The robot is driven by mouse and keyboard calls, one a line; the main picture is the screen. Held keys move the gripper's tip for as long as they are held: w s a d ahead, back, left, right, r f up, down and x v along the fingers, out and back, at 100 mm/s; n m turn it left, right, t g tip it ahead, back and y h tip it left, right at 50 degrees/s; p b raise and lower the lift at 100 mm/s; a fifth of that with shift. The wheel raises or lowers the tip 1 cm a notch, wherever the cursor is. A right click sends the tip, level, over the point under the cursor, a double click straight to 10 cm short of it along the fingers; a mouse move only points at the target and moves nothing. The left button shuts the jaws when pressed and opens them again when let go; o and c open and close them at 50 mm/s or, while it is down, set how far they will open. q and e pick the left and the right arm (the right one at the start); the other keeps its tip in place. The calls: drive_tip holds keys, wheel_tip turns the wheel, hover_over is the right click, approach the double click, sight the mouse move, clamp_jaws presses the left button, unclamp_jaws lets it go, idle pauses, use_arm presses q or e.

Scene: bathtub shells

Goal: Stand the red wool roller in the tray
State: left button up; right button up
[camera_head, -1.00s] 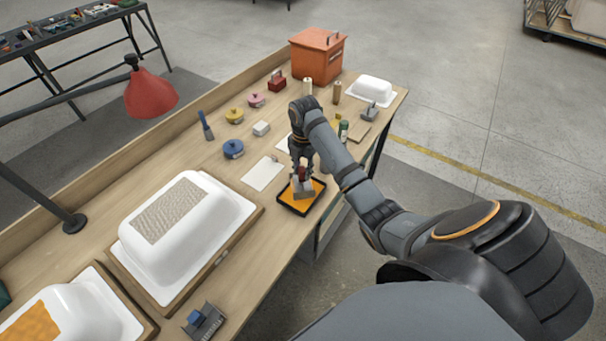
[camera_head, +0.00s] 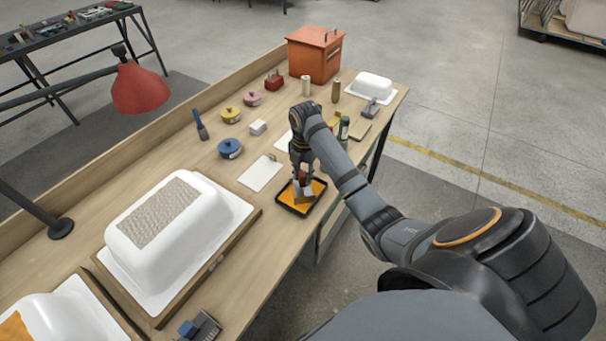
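The tray (camera_head: 281,199) is black, shallow and square, with an orange surface inside, at the table's right edge. My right gripper (camera_head: 303,173) points down over it. Its fingers are around a small tool with a red part and a grey lower part, which I take as the red wool roller (camera_head: 304,190). The roller is roughly upright over the orange surface; whether it touches the tray floor is unclear. The fingers hide much of it. My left gripper is not in view.
A white sheet (camera_head: 260,173) and a blue round tin (camera_head: 230,148) lie left of the tray. A large white tub shell (camera_head: 200,225) stands nearer. A green bottle (camera_head: 344,128) stands behind my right arm. A red lamp (camera_head: 140,88) overhangs the left side.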

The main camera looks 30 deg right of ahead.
drive_tip(key=o, duration=0.3)
drive_tip(key=shift+w, duration=0.1)
drive_tip(key=shift+o, duration=0.2)
drive_tip(key=shift+r, duration=0.5)
wheel_tip(320, 180, up, 3)
drive_tip(key=shift+r, duration=0.1)
wheel_tip(320, 180, up, 8)
drive_tip(key=p, duration=0.9)
drive_tip(key=shift+r, duration=0.15)
drive_tip(key=shift+d, duration=0.15)
